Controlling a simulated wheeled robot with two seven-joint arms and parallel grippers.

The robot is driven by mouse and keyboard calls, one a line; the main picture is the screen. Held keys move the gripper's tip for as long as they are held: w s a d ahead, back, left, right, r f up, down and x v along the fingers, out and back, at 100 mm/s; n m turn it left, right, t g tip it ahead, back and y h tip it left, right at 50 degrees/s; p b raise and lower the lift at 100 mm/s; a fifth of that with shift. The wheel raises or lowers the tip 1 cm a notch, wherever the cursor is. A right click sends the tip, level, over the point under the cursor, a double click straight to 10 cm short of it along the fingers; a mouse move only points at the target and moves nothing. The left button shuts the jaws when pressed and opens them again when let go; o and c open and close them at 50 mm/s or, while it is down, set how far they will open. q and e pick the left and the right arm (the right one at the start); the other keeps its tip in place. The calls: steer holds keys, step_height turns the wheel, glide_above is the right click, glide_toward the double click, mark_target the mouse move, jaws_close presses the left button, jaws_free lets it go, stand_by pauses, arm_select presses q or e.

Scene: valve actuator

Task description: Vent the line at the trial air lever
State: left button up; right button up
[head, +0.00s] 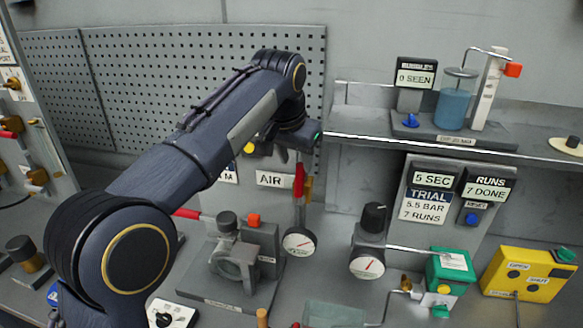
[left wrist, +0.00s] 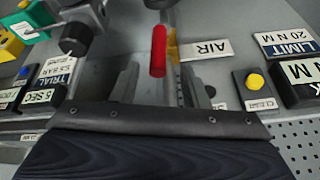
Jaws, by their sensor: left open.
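The red air lever (head: 299,181) stands upright beside the AIR plate (head: 275,180), with a brass part close to its right side. A round dial gauge (head: 299,242) sits below it. In the left wrist view the red lever (left wrist: 158,51) lies ahead of my open left gripper (left wrist: 160,82), roughly in line with the gap between its grey fingers. No grip on it shows. In the head view my left gripper (head: 291,142) is above the lever, its fingers largely hidden by the arm and hand. My right gripper is out of view.
A trial panel (head: 427,205) reads 5.5 BAR and 7 RUNS. A black knob (head: 373,217) with a second gauge (head: 367,265) stands right of the lever. A green box (head: 450,268) and yellow box (head: 528,274) are farther right. A shelf (head: 450,141) juts out above.

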mark_target(299, 172)
arm_select(q)
steer(key=x, duration=0.7)
steer(key=shift+d+f, duration=0.15)
jaws_close()
